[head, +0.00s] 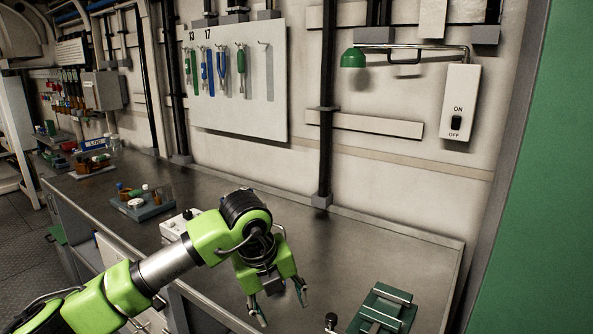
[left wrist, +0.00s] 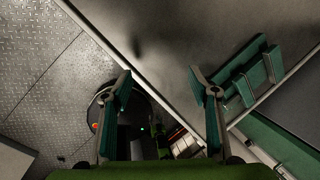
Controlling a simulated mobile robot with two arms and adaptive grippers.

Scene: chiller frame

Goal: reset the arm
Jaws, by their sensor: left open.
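My left arm (head: 165,268) is lime green and grey and reaches in from the lower left of the head view. Its left gripper (head: 281,303) points down over the front part of the grey bench, with its fingers apart and nothing between them. In the left wrist view the two green fingers of the left gripper (left wrist: 160,76) are spread, with the bench edge and floor below them. My right gripper is not in view.
A green rack with metal bars (head: 384,312) is at the bench's front right; it also shows in the left wrist view (left wrist: 243,84). A tray of small items (head: 148,208) stands farther left. A tool board (head: 238,80) and switch box (head: 460,103) are on the wall. The bench middle (head: 340,255) is clear.

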